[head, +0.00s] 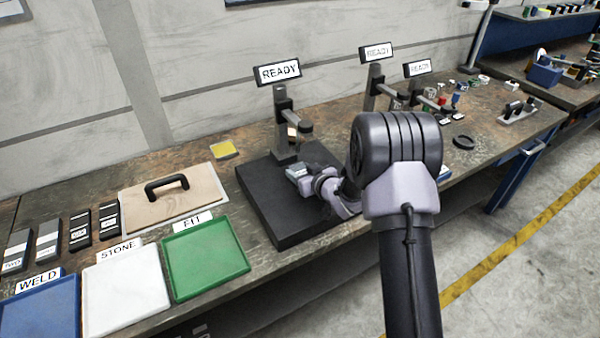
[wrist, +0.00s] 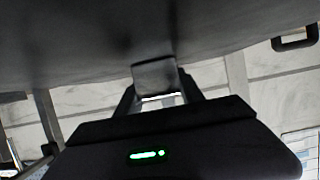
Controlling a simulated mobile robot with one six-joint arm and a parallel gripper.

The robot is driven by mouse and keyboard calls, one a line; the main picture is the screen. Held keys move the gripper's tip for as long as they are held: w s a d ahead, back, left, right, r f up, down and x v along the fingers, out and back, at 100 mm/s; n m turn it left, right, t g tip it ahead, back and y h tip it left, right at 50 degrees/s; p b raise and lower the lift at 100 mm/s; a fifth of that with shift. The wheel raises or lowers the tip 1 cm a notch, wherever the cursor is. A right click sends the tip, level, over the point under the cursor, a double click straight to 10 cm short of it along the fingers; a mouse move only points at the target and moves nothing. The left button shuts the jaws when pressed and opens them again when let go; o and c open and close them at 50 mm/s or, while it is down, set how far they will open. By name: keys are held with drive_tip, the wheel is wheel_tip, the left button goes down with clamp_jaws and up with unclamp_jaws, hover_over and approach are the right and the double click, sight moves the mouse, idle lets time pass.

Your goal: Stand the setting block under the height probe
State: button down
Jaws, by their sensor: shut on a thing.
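The height probe (head: 300,127) reaches out from a dark upright stand (head: 283,125) on a black base plate (head: 265,204); its screen (head: 278,72) reads READY. My gripper (head: 297,172) is low over the plate, close to the stand and near the probe's tip. In the wrist view my gripper (wrist: 156,97) is shut on a dark grey block, the setting block (wrist: 155,75). The block's far end meets the dark surface at the top of that view; I cannot tell if it touches.
A lidded board with a black handle (head: 167,186), a green tray (head: 205,258), a white tray (head: 125,292) and a blue tray (head: 40,308) lie left. Two more READY stands (head: 375,85) are at the right. The plate's front left is clear.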

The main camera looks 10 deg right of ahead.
drive_tip(key=c, duration=0.7)
unclamp_jaws()
drive_tip(key=shift+f, duration=0.1)
